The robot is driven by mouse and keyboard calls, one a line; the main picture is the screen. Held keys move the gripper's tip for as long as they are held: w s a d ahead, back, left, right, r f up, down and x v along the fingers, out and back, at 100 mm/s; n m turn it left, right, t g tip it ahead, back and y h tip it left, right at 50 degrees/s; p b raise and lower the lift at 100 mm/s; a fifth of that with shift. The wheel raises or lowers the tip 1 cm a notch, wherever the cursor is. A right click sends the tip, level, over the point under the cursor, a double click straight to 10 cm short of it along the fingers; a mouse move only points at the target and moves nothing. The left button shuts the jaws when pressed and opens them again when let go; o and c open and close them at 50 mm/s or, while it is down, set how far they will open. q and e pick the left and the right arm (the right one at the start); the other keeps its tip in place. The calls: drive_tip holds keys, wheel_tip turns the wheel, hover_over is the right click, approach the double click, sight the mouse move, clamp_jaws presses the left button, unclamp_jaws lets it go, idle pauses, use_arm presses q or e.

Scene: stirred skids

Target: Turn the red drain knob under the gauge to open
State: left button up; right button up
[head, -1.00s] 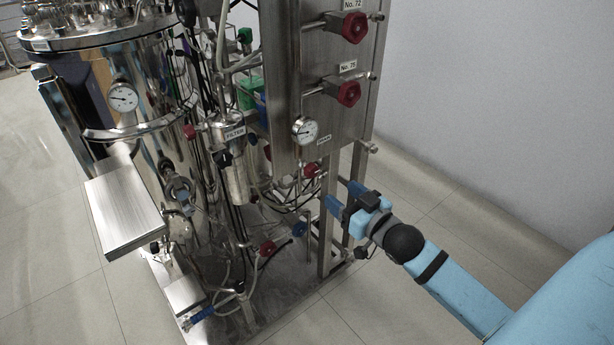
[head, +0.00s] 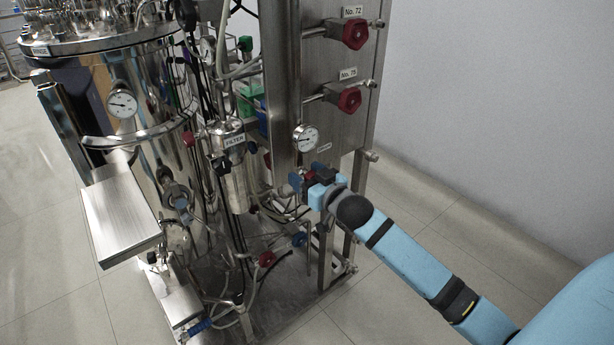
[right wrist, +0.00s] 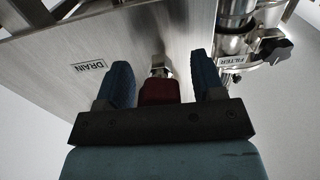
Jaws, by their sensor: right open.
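The red drain knob (head: 309,174) sits under the round gauge (head: 305,138) at the lower edge of the steel panel. In the right wrist view the red knob (right wrist: 158,91) lies between the two blue fingers of my right gripper (right wrist: 160,78), on a metal stem. The fingers are open, one on each side, with visible gaps to the knob. In the head view my right gripper (head: 306,176) is at the knob and partly covers it. The DRAIN label (right wrist: 89,65) is on the panel beside it. My left gripper is not in view.
Two other red knobs, No. 72 (head: 355,33) and No. 75 (head: 349,100), stick out higher on the panel. The FILTER canister (head: 236,175) and several hoses are left of my gripper. A steel frame leg (head: 326,258) stands below. The floor at right is clear.

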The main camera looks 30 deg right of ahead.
drive_tip(key=shift+c, duration=0.2)
drive_tip(key=c, duration=0.9)
